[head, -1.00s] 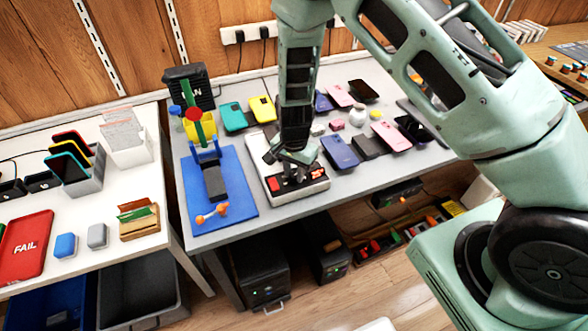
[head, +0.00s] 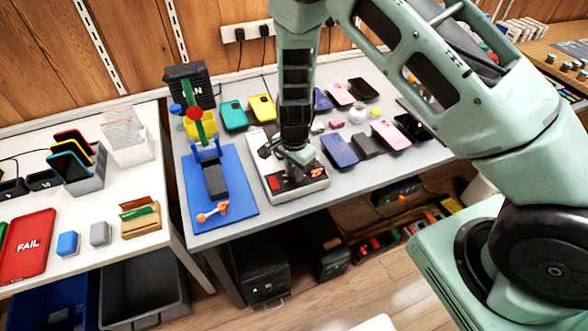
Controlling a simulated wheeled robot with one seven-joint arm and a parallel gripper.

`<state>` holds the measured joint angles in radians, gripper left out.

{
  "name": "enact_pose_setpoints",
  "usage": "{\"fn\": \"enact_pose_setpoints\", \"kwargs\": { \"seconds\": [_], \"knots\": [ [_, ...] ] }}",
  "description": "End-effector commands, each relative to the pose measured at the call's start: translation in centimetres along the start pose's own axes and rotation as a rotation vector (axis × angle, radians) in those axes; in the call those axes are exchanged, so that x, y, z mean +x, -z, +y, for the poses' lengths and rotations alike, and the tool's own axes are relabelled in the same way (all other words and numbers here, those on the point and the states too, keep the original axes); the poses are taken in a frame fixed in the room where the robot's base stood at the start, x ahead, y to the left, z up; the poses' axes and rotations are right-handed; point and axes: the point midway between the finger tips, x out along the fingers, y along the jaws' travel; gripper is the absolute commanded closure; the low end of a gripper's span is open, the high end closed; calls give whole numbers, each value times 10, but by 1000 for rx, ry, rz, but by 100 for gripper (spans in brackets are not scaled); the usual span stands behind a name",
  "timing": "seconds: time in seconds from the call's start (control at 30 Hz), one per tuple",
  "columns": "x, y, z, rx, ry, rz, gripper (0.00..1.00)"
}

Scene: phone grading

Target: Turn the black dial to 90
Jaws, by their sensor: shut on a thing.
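A white device panel (head: 294,192) lies on the grey table, with a dark control area and a red part (head: 274,183) on its front left. My gripper (head: 300,172) points down onto the right side of the control area, at the spot where the black dial sits. The gripper is shut on the black dial, which is mostly hidden by the fingers and arm. The dial's marks and reading are too small and covered to tell.
A blue mat (head: 240,192) with a yellow, blue and green press-like fixture (head: 207,150) lies to the left. Several phones, including a blue one (head: 340,150) and a pink one (head: 390,134), lie to the right. A red FAIL tray (head: 27,262) is on the white table.

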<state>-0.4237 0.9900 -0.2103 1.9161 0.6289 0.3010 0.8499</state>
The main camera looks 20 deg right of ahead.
Motion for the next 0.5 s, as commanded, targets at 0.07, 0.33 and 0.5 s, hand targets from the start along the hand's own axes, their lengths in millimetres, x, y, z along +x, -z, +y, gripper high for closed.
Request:
{"fn": "enact_pose_setpoints", "kwargs": {
  "seconds": [0.07,0.33,0.5],
  "knots": [
    [-1,1,-2,2,5,2,66],
    [0,0,-1,0,2,1,53],
    [-6,0,-1,-1,3,1,53]
  ]
}}
